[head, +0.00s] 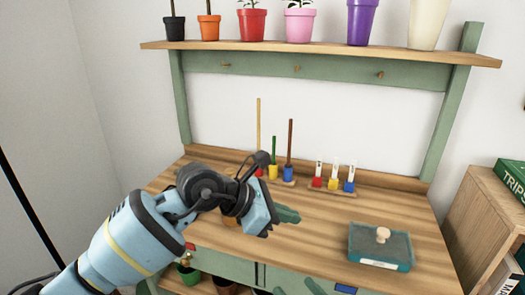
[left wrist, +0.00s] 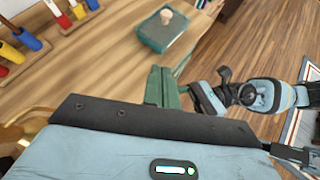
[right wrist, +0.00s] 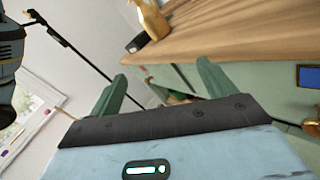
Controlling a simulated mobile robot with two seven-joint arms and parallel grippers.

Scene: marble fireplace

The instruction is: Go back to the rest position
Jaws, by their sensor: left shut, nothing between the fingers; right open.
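My left gripper (head: 287,214) is over the front middle of the wooden worktop in the head view. Its green fingers are shut together with nothing between them, as the left wrist view (left wrist: 161,86) also shows. My right gripper (head: 297,289) is low at the bottom edge of the head view, in front of the bench, and only its fingertips show there. In the right wrist view its fingers (right wrist: 161,80) are spread apart and empty, facing the bench front.
On the worktop (head: 325,222) stand a teal box with a knob (head: 380,250) and small coloured holders (head: 333,184) with sticks at the back. A shelf (head: 320,50) with several pots is above. A side cabinet (head: 480,215) stands right. An amber bottle (right wrist: 152,18) shows in the right wrist view.

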